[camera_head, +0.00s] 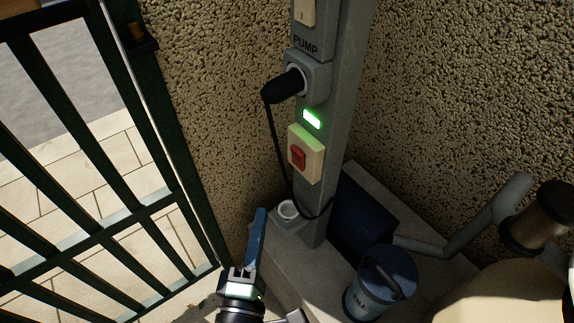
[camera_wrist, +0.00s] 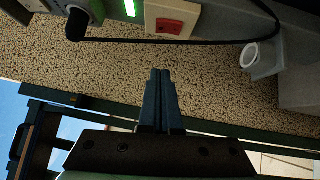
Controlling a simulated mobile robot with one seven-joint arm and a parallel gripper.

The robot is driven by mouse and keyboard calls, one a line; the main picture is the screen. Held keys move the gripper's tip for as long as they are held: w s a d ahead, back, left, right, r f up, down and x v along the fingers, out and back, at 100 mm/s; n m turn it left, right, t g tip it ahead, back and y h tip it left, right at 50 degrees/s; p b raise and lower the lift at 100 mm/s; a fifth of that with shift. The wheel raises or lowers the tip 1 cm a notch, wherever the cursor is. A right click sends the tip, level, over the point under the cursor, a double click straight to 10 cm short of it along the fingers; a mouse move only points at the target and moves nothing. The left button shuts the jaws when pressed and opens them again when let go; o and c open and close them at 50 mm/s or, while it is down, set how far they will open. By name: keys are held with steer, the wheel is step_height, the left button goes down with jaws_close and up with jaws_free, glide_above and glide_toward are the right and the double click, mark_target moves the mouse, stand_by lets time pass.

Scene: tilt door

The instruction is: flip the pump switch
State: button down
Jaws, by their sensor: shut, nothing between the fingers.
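A grey post carries a "PUMP" label (camera_head: 305,45) with a cream switch (camera_head: 304,12) at the top edge of the head view, partly cut off. Below are a black plug (camera_head: 284,86) in a socket, a lit green indicator (camera_head: 312,119) and a cream box with a red rocker switch (camera_head: 298,156). The red switch also shows at the top of the wrist view (camera_wrist: 171,27), beside the green light (camera_wrist: 130,8). My gripper (camera_head: 259,216) is below and left of the red switch, apart from it. In the wrist view its blue fingers (camera_wrist: 160,75) are together and empty.
A black cable (camera_head: 272,150) hangs from the plug past the red switch. A dark green barred gate (camera_head: 110,140) stands left. A blue canister (camera_head: 380,280) and grey pipe (camera_head: 470,230) are at lower right. Rough walls flank the post.

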steer(key=p, duration=0.2)
glide_toward(291, 151)
steer(key=w+a, duration=0.2)
steer(key=w, duration=0.2)
steer(key=shift+w+d+r, duration=0.1)
steer(key=shift+w+d, duration=0.4)
steer(key=shift+d, duration=0.2)
steer(key=shift+w+d+r, duration=0.1)
steer(key=shift+w+d, duration=0.4)
steer(key=shift+d, duration=0.2)
steer(key=shift+w+d+r+p, duration=0.2)
steer(key=shift+r+p, duration=0.25)
steer(key=shift+p, duration=0.8)
steer(key=shift+s+f+b, duration=0.1)
steer(key=shift+f+b, duration=0.2)
steer(key=shift+f, duration=0.05)
steer(key=shift+a, duration=0.1)
